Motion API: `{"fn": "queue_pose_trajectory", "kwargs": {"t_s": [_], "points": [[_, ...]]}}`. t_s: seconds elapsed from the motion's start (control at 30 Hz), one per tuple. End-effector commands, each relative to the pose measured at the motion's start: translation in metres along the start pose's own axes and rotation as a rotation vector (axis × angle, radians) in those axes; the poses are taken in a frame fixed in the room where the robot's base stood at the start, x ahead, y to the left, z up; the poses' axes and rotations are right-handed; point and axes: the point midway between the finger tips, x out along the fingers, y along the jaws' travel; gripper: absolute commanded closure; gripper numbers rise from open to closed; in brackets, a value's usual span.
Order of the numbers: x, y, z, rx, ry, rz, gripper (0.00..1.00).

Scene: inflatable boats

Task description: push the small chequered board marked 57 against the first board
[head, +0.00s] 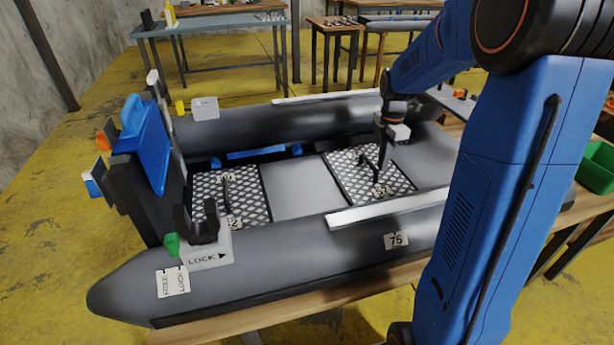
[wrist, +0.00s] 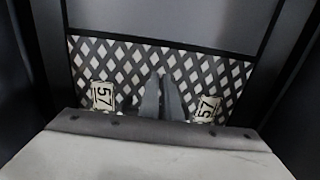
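The small chequered board marked 57 (head: 350,172) lies in the boat's floor, right of the plain grey board. In the wrist view the chequered board (wrist: 120,62) shows a 57 tag near each side. My gripper (head: 381,165) points down over this board, close to its dark strap-like handle. In the wrist view the two fingertips (wrist: 161,78) are together; I cannot tell whether they touch the board or handle. Another chequered board (head: 245,187) lies at the left end, with its own dark handle; its tag is too small to read surely.
The plain grey board (head: 300,190) lies between the chequered boards. The dark inflatable tubes (head: 290,255) flank the floor, with a 75 tag on the near one. A black transom with a blue panel (head: 150,145) stands at left. A green bin (head: 597,168) is at right.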

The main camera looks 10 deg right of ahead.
Motion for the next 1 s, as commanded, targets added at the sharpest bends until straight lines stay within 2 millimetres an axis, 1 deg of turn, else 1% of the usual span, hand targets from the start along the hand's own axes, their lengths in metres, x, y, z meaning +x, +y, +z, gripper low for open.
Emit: {"fn": "queue_pose_trajectory", "kwargs": {"t_s": [0.03,1.0], "points": [[0.005,-0.003,-0.006,-0.002,0.005,-0.010,0.97],[0.007,-0.004,-0.077,-0.002,0.007,-0.017,0.97]]}}
